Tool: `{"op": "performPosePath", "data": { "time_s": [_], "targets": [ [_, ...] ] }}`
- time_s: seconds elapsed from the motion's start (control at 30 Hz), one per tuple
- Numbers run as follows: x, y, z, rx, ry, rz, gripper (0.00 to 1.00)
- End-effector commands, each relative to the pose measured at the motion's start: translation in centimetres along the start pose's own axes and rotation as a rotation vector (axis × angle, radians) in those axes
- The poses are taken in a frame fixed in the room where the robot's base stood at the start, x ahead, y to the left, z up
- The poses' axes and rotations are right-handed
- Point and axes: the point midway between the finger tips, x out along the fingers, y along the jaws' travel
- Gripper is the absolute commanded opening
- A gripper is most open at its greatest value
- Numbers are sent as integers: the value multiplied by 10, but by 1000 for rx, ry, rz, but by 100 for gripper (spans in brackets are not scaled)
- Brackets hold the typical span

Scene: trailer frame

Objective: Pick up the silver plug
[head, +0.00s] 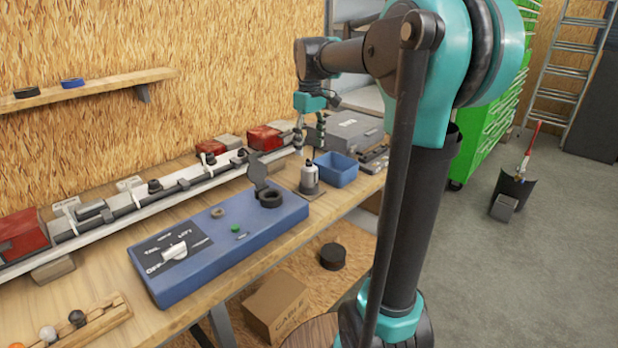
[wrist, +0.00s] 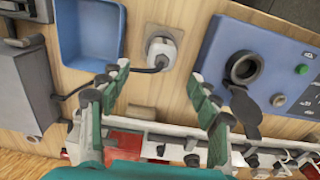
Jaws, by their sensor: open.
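The silver plug (head: 309,176) stands upright on the bench, between the blue panel box and the small blue bin. In the wrist view the plug (wrist: 162,47) is pale with a grey base, and a dark cable runs from it to the left. My gripper (head: 309,145) is open and empty above the plug, pointing down. In the wrist view its fingers (wrist: 160,78) are spread apart, with the plug beyond the tips, roughly centred between them and not touched.
The blue panel box (head: 225,240) with a round socket and raised lid is close to the plug. The blue bin (head: 336,169) is on its other side. A grey case (head: 352,130) and a rail with red lamps (head: 264,138) lie behind.

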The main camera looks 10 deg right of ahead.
Motion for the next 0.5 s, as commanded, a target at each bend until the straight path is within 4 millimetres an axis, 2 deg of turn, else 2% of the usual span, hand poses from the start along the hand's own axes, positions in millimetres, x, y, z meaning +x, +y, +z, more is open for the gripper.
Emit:
{"op": "performPosePath", "data": {
  "time_s": [0.13, 0.37, 0.5],
  "targets": [
    [25, 0, 0, 0, 0, 0, 63],
    [40, 0, 0, 1, 0, 0, 63],
    [56, -2, 0, 0, 0, 0, 63]
  ]
}}
